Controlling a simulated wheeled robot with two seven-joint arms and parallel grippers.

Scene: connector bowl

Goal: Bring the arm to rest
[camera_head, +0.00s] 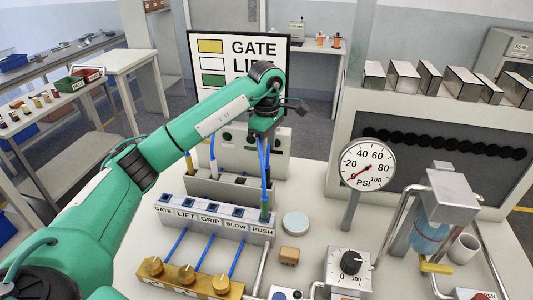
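My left arm, green with black joints, reaches in from the left over the bench. Its gripper (265,132) points down above the labelled port block (215,217), over the end marked PUSH. The fingertips are small and dark here, and I cannot tell whether they are open or shut. My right gripper is not in view.
A pressure gauge (367,164), a knob box (350,268) and a blue-glass filter unit (430,230) stand on the right. A brass valve block (190,282) is in front. A GATE sign (238,60) stands behind the arm.

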